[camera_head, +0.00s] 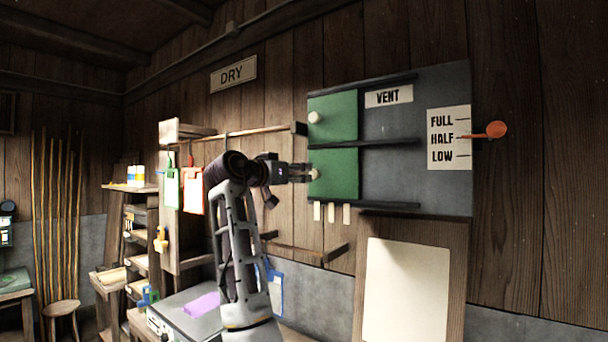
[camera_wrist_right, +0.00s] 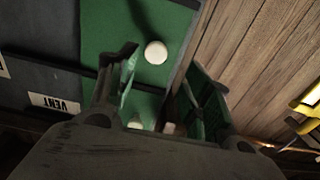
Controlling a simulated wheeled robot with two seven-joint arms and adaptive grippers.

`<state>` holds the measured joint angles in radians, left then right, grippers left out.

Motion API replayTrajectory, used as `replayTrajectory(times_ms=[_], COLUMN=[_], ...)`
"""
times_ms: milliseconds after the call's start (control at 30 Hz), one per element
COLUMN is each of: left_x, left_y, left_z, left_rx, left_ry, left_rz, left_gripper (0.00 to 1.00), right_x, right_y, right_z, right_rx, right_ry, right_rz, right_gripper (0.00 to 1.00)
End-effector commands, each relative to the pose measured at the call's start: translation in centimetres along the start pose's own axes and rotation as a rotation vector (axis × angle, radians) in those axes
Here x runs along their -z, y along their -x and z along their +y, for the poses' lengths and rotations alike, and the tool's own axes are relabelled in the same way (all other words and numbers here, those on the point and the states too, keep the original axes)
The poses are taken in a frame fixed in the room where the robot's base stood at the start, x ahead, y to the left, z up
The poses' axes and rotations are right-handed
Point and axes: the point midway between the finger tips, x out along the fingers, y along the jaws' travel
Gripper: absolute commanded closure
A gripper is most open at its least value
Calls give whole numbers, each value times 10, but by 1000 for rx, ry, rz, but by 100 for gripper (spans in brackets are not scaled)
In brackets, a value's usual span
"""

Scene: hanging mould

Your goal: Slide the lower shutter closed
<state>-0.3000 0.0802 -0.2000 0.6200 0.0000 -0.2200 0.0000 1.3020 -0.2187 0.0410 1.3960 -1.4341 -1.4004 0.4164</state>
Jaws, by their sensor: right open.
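The lower shutter (camera_head: 338,174) is a green panel between the middle and bottom rails, at the left end of the grey vent board. Its pale round knob (camera_head: 315,174) sits near its left edge. In the right wrist view, which is upside down, the lower shutter (camera_wrist_right: 120,25) and its knob (camera_wrist_right: 156,53) show at the top. My right gripper (camera_head: 306,172) is open at that knob. In the wrist view its fingertips (camera_wrist_right: 160,70) lie on either side, just short of the knob; contact cannot be told. My left gripper is out of view.
The upper green shutter (camera_head: 335,115) with its own knob (camera_head: 314,117) is above the middle rail (camera_head: 375,143). An orange-tipped lever (camera_head: 496,130) stands at the FULL/HALF/LOW label (camera_head: 449,138). Pale tags (camera_head: 332,212) hang below the board. A shelf rack (camera_head: 140,235) is at left.

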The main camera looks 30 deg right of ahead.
Motion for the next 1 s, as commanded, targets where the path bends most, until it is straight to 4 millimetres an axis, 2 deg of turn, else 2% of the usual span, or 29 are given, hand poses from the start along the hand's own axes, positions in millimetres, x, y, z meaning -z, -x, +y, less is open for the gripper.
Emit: replayTrajectory(times_ms=[133, 333, 1000], left_x=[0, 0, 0], left_y=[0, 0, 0], left_z=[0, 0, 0], left_rx=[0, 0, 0], left_ry=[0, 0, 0], left_rz=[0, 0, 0], left_gripper=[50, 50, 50], right_x=[0, 0, 0], right_y=[20, 34, 37], right_z=[0, -1, -1], right_rx=[1, 0, 0], right_ry=[-1, 0, 4], right_rz=[0, 0, 0], right_gripper=[50, 50, 50])
